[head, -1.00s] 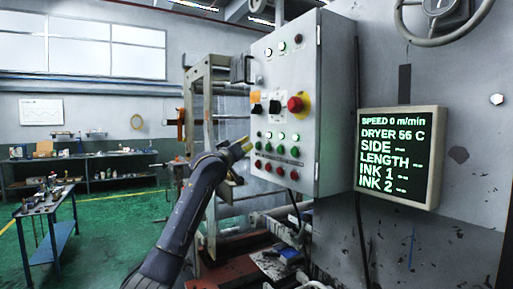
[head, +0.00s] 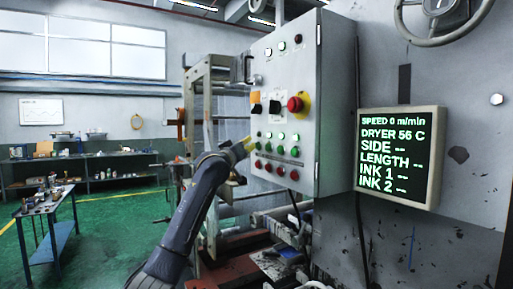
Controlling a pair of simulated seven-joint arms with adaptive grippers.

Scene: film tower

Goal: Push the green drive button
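The grey control box (head: 307,70) hangs in the middle of the head view, its button face turned to the left. Its lower part carries rows of small green buttons (head: 294,151) above a row of red ones. I cannot tell which green one is the drive button. My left gripper (head: 244,147), with yellow at its end, is at the left edge of the box face, level with the green rows. Its fingers are too small and hidden to tell open from shut, or whether it touches the box. My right gripper is not in view.
A red emergency knob on a yellow plate (head: 304,103) and a black selector (head: 275,107) sit above the green rows. A display (head: 398,158) reading speed 0 m/min is right of the box. A metal frame (head: 197,95) stands behind my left arm.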

